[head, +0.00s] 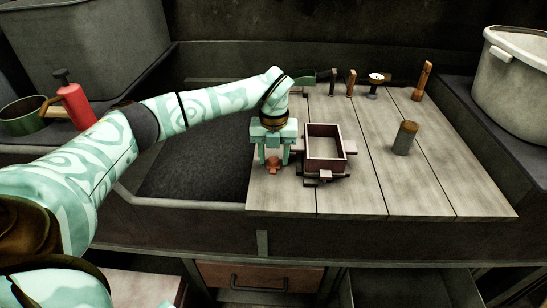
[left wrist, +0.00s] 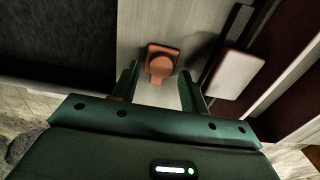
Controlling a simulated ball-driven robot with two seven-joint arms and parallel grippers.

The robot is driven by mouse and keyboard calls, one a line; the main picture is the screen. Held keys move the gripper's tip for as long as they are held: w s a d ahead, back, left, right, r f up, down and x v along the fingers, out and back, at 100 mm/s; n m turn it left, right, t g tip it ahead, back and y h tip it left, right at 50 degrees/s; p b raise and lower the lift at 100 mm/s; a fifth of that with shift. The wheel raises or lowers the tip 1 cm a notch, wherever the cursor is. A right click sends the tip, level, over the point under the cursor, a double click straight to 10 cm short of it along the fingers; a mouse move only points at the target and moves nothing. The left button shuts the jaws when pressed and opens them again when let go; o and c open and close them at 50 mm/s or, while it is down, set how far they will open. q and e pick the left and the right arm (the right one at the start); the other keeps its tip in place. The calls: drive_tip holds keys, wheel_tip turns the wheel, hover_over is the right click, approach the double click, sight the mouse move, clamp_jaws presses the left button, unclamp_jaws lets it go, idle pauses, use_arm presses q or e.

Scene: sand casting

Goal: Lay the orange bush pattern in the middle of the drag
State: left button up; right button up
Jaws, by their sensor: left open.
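The orange bush pattern (head: 273,165) stands on the plank board, just left of the drag. In the left wrist view the bush pattern (left wrist: 161,65) has a squarish foot and a rounded upper part. My left gripper (head: 274,157) is open above it and points down, with one finger towards each side of it. In the left wrist view the pattern sits between and just beyond the fingertips, with no visible contact. The drag (head: 343,160) is an open wooden box with lugs on its ends; its inside looks empty. My right gripper is in no view.
A grey-brown cylinder (head: 404,138) stands right of the drag. Several small tools line the board's back edge, including a brown-handled one (head: 423,81). A dark sand bed (head: 195,165) lies left of the board. A white pot (head: 515,70) stands at right. The board's front right is clear.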

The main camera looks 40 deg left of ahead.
sight(274, 161)
use_arm(q)
wheel_tip(274, 161, up, 11)
drive_tip(key=p, duration=0.2)
drive_tip(key=shift+p, duration=0.4)
